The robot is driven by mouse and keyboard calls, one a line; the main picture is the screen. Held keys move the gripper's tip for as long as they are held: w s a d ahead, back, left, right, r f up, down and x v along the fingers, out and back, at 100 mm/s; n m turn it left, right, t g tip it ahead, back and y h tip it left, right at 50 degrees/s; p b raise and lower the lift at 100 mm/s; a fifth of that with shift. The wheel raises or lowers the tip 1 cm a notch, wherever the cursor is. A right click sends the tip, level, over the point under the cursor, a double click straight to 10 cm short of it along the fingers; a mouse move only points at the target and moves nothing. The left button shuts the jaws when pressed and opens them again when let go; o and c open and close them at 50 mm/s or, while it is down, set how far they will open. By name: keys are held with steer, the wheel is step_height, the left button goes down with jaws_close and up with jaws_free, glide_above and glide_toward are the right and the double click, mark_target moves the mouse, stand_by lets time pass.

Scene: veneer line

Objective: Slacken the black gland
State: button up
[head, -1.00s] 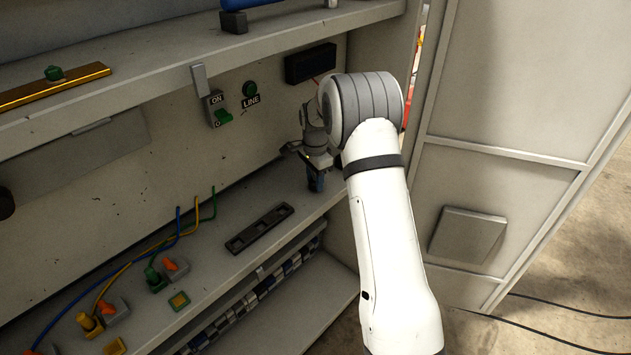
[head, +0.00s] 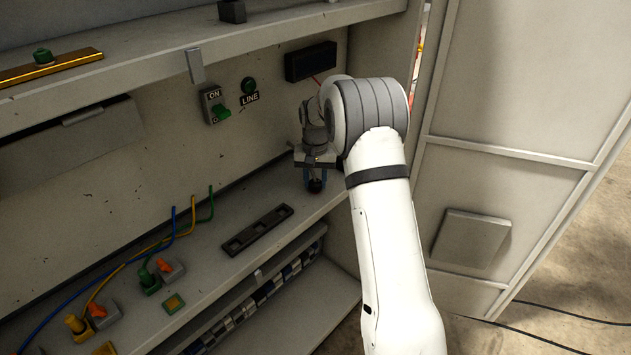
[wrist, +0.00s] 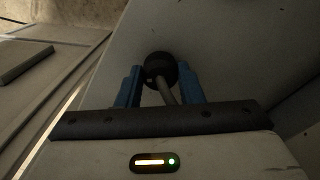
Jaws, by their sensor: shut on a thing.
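The black gland (wrist: 160,67) is a dark round piece between the two blue fingers in the wrist view, with a grey stem or cable running from it towards the palm. In the head view the gland (head: 315,186) shows as a small dark piece at the right end of the lower shelf. My gripper (wrist: 161,80) is shut on the gland. In the head view my gripper (head: 316,179) points down at the shelf, its blue fingers on either side of the gland. How the gland is threaded or seated is hidden.
A dark slotted holder (head: 258,230) lies left of my gripper. A green gland (head: 150,282) and a yellow gland (head: 76,325), with orange levers beside them, stand farther left with cables. The upper shelf (head: 290,38) overhangs the back panel; a cabinet side (head: 480,190) stands right.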

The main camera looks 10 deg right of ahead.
mark_target(315, 180)
steer(key=n, duration=0.5)
steer(key=shift+w+r+b, duration=0.15)
steer(key=shift+b, duration=0.25)
steer(key=shift+n, duration=2.4)
steer(key=shift+r, duration=0.1)
steer(key=o, duration=0.6)
steer(key=shift+c, duration=0.2)
steer(key=o, duration=0.4)
steer(key=shift+f, duration=0.2)
steer(key=shift+r, duration=0.1)
step_height(315, 180, up, 8)
steer(key=shift+f+b, duration=0.15)
steer(key=shift+b, duration=0.4)
